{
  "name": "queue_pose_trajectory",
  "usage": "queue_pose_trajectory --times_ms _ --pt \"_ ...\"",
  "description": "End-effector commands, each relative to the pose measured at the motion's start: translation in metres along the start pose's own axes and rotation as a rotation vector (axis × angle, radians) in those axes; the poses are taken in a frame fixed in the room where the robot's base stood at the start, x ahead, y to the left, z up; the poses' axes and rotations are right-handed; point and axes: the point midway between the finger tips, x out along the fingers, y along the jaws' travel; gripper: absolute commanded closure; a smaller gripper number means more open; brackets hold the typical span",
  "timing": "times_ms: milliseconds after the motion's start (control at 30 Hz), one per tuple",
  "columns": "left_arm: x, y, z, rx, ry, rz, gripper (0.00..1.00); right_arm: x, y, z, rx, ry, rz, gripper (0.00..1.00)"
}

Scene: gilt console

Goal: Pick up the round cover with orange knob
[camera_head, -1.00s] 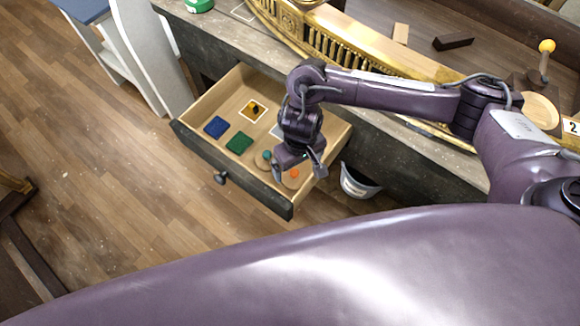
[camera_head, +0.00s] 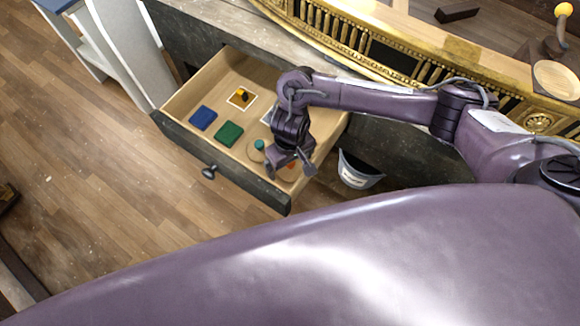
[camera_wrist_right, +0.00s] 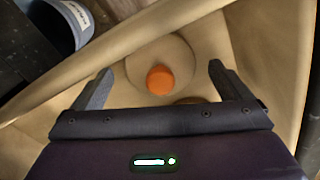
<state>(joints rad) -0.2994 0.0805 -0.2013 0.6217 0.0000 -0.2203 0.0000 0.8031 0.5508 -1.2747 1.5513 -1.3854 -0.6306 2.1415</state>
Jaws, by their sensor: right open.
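The round cover with orange knob (camera_wrist_right: 160,52) lies in the near right corner of the open drawer (camera_head: 180,138). In the wrist view its pale disc and orange knob show between and just ahead of the fingertips. In the head view the cover (camera_head: 291,166) is mostly hidden by my right gripper. My right gripper (camera_head: 291,168) is open and empty, over that corner of the drawer. In the wrist view its two fingers (camera_wrist_right: 158,78) stand apart on either side of the knob, not closed on it. My left gripper is not in view.
A teal-knobbed cover (camera_head: 259,146) sits just left of the gripper. A green block (camera_head: 228,133), a blue block (camera_head: 203,117) and a yellow piece (camera_head: 241,97) lie farther left. The drawer walls are close by. A grey bin (camera_head: 358,171) stands right of the drawer.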

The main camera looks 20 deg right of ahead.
Motion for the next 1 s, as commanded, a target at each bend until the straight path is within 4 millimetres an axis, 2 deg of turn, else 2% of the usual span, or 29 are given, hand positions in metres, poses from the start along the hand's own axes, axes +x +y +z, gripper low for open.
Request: queue_pose_trajectory --times_ms 233,600,867,1000 --pt "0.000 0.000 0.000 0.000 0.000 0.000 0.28 0.002 0.000 0.000 -0.001 0.000 0.000 0.03" --pt "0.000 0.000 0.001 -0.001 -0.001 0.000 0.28 0.002 0.000 0.000 -0.001 0.000 0.000 0.51" --pt "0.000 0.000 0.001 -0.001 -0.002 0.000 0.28 0.001 0.000 0.000 -0.001 0.001 0.000 0.51" --pt "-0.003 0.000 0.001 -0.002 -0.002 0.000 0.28 -0.008 0.000 -0.001 -0.001 0.002 -0.002 0.51"
